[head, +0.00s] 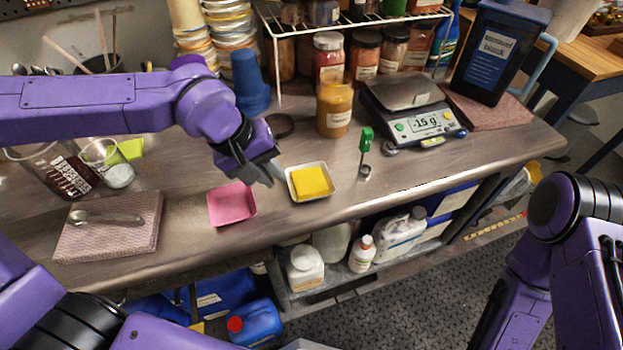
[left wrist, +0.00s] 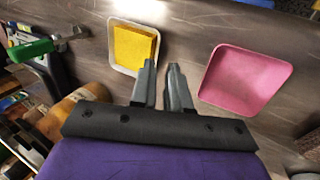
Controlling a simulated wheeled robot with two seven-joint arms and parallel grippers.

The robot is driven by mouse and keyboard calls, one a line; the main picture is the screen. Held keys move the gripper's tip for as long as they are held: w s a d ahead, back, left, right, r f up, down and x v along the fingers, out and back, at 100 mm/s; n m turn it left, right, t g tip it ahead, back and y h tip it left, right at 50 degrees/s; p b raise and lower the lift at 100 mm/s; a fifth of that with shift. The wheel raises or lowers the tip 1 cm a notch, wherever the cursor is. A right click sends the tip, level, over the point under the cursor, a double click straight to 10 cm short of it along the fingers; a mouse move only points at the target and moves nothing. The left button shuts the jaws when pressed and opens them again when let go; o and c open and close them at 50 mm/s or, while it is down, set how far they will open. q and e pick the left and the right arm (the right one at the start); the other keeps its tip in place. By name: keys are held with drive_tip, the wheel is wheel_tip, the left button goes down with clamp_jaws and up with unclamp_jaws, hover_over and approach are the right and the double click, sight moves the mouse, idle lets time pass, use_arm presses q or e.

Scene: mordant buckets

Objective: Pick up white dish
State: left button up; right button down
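The white dish (head: 313,198) is a small shallow square dish on the metal bench. It holds a flat yellow piece (head: 311,181). In the left wrist view the white dish (left wrist: 120,69) lies just left of the fingertips, its lower right part close to or behind one finger. My left gripper (head: 276,178) is over the bench at the dish's left side, between it and a pink dish (head: 232,204). In the left wrist view its fingers (left wrist: 162,66) are a little apart with nothing between them. My right arm is at the right edge; its gripper is out of view.
A folded cloth (head: 108,226) lies at left. The bench's front edge is close.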

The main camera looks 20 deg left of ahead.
sight(291, 190)
use_arm(q)
drive_tip(key=shift+d+f, duration=0.15)
drive_tip(key=shift+f, duration=0.3)
drive_tip(key=x, duration=0.2)
drive_tip(key=w+x, duration=0.1)
drive_tip(key=x, duration=0.2)
drive_tip(key=shift+b, duration=0.3)
drive_tip(key=shift+d+f, duration=0.1)
drive_tip(key=shift+f, duration=0.1)
drive_tip(key=shift+s+r, duration=0.1)
clamp_jaws()
